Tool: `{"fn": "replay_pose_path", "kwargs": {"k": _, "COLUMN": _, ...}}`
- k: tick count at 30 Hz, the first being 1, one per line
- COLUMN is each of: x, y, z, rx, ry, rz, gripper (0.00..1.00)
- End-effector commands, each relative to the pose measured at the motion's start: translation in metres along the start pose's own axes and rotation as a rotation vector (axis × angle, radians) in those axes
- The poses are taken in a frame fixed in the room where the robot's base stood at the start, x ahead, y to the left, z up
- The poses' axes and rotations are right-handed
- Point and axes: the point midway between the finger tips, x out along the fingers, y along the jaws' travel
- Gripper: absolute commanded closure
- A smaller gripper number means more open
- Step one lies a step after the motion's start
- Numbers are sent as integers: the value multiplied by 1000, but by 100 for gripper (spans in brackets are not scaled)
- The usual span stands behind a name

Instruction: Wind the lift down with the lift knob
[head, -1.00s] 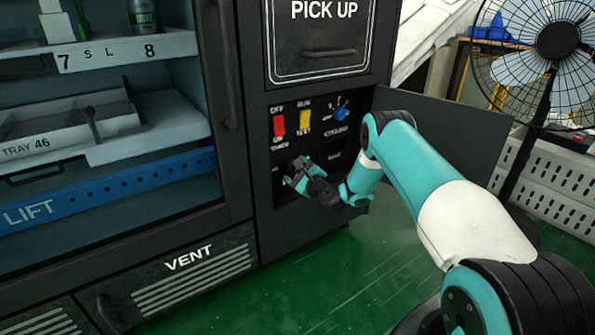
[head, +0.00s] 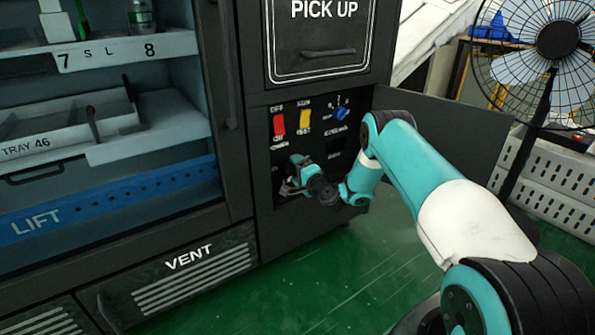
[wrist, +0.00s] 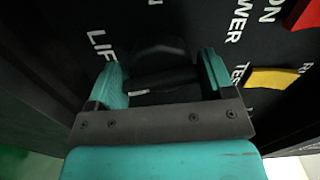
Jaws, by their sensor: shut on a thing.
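The lift knob (wrist: 160,78) is a dark knob on the black control panel, beside white lettering that starts "LIF" in the wrist view. My gripper (wrist: 160,72) has its teal fingers on either side of the knob and is shut on it. In the head view my gripper (head: 294,178) is at the lower left of the panel and hides the knob. The lift (head: 110,197) is a blue bar marked "LIFT" behind the glass at the left, below the shelf with tray 46. It sits just apart from the shelf.
A red switch (head: 279,126), a yellow switch (head: 304,121) and a blue knob (head: 341,113) are above my gripper. The open panel door (head: 455,140) stands to the right behind my arm. A fan (head: 557,42) is at the far right.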

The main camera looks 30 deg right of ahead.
Motion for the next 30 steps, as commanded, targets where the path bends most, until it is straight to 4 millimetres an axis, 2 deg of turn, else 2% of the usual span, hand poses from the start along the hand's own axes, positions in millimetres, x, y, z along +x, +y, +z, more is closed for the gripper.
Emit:
{"fn": "replay_pose_path", "kwargs": {"k": 12, "x": -1, "y": 1, "z": -1, "rx": -208, "ry": 2, "rz": 3, "gripper": 48}}
{"fn": "replay_pose_path", "kwargs": {"k": 30, "x": -1, "y": 2, "z": -1, "rx": -242, "ry": 2, "rz": 3, "gripper": 48}}
